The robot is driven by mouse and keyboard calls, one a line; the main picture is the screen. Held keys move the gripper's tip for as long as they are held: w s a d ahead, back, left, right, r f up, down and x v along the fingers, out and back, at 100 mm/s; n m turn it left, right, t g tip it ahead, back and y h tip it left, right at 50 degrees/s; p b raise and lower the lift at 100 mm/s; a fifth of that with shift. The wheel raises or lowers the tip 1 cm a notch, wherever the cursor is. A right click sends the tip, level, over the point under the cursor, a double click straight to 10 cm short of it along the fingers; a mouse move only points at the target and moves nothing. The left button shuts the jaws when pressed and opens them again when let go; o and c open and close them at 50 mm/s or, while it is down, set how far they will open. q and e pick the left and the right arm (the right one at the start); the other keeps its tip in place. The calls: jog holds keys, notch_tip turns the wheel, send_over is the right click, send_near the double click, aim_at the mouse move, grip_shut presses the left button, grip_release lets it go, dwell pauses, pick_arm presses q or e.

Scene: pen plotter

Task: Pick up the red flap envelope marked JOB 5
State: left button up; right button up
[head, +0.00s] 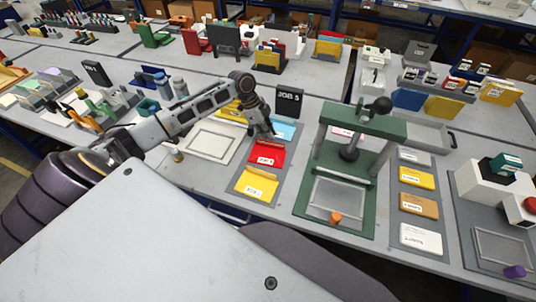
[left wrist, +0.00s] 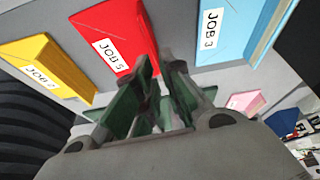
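The red envelope marked JOB 5 (head: 267,155) lies flat on a grey rack on the table, between a yellow envelope (head: 257,185) and a light blue one (head: 286,129). In the left wrist view the red envelope (left wrist: 112,32) shows its white JOB 5 label, with the yellow envelope (left wrist: 42,66) to its left and the blue JOB 3 envelope (left wrist: 232,30) to its right. My left gripper (head: 263,134) is above the rack, by the red envelope's far end. Its fingers (left wrist: 162,72) are apart with nothing between them; contact with the envelope cannot be told. My right gripper is not in view.
A black JOB 5 sign (head: 290,98) stands just behind the rack. A green press (head: 364,125) stands close on the right. A pale tray (head: 208,140) lies left of the rack, under my left arm. Another envelope rack (head: 415,208) is farther right.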

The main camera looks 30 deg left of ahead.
aim_at(274, 148)
pick_arm(q)
jog(key=shift+f, duration=0.1)
jog(key=shift+d+f, duration=0.15)
jog(key=shift+f, duration=0.45)
jog(key=x, duration=0.2)
jog(key=shift+f, duration=0.7)
jog(key=shift+d+f, duration=0.15)
jog(key=shift+f, duration=0.1)
grip_shut()
jog(key=shift+r, duration=0.6)
notch_tip(274, 148, up, 9)
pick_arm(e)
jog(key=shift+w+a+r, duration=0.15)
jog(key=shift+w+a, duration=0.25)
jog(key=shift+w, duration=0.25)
